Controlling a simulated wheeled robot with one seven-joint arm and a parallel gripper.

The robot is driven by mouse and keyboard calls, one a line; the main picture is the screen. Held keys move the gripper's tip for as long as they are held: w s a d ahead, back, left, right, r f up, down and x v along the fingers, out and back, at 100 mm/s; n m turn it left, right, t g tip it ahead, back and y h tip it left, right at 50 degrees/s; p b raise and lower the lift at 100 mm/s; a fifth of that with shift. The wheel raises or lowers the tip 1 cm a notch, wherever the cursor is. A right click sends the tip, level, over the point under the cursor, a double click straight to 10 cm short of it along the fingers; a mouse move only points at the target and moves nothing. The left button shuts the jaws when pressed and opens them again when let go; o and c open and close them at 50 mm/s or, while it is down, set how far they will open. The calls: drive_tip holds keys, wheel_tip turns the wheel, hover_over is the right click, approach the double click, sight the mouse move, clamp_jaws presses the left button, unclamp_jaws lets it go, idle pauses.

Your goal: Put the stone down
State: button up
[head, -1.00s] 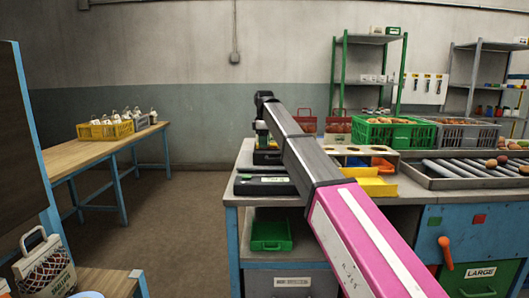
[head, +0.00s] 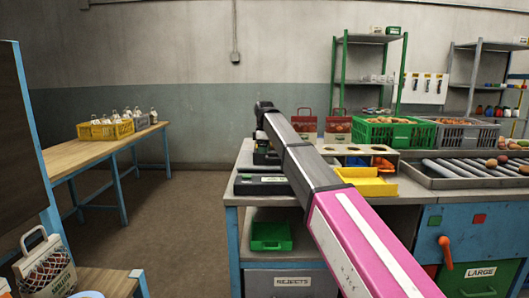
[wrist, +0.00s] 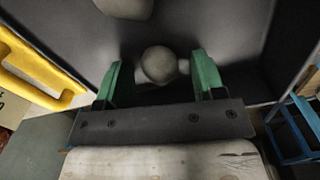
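In the wrist view my gripper (wrist: 159,76) has its two green fingers spread wide apart. A pale grey, rounded stone (wrist: 158,64) is between them, on or just above a dark flat surface (wrist: 228,45). A gap shows between the left finger and the stone; the right finger is close to it, and I cannot tell whether they touch. Another pale rounded thing (wrist: 125,6) is cut off at the top edge. In the head view my arm reaches over the workbench (head: 228,197), and its end hides the fingers and the stone.
A yellow handle (wrist: 40,88) is left of the fingers in the wrist view. A side table (head: 75,157) stands left across open floor.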

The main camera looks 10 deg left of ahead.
wheel_tip(320, 180, up, 12)
idle(0.7)
drive_tip(key=shift+r, duration=0.1)
idle(1.2)
